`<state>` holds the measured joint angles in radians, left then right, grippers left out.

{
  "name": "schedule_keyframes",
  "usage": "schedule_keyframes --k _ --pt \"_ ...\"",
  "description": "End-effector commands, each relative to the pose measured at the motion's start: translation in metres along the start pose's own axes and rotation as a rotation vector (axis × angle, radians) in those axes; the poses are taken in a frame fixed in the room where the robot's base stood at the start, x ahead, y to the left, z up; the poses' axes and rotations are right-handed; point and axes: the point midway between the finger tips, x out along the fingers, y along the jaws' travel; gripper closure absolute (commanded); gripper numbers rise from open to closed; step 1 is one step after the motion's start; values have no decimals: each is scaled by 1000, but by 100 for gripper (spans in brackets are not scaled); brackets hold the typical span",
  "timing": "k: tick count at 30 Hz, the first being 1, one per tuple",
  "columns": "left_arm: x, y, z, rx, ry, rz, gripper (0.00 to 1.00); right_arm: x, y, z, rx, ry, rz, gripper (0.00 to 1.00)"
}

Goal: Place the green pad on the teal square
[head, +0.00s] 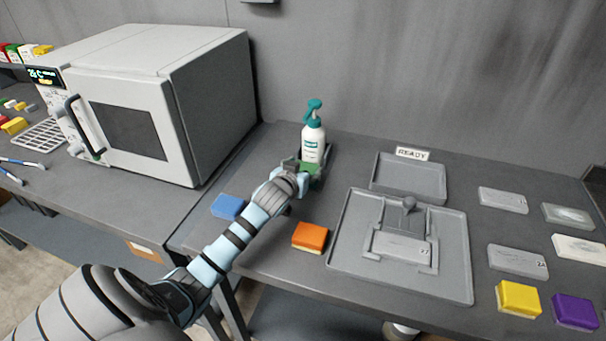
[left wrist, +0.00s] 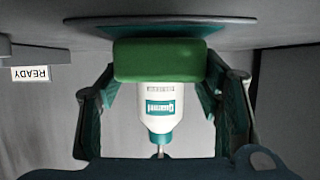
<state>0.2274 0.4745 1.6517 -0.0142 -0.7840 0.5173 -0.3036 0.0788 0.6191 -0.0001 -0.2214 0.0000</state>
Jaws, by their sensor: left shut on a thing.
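My left gripper (head: 302,173) is at the back of the bench, just in front of a white pump bottle with a teal top (head: 313,138). It is shut on the green pad (head: 310,168), which is partly hidden by the gripper in the head view. In the left wrist view, the green pad (left wrist: 160,61) lies across between the two fingers, close to the bench surface, with the bottle (left wrist: 158,106) behind it. My right gripper is not in view.
A blue pad (head: 228,206) and an orange pad (head: 310,237) lie near my left arm. A large grey tray with a fixture (head: 452,262) and a smaller tray (head: 408,190) by a READY sign (head: 412,153) are right. A white oven (head: 205,110) stands left.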

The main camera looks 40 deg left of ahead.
Motion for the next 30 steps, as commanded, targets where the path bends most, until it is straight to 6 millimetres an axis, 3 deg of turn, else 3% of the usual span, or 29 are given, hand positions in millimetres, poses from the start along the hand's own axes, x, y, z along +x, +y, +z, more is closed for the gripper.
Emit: schedule_keyframes --k 10,11,14,25,30 --pt "3 0 7 1 1 1 64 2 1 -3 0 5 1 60" --pt "3 0 6 2 1 1 38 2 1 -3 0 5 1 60" --pt "2 0 6 2 1 1 22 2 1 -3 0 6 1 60" --pt "1 0 3 2 2 1 21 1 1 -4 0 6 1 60" --pt "-22 0 2 5 1 2 21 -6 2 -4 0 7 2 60"
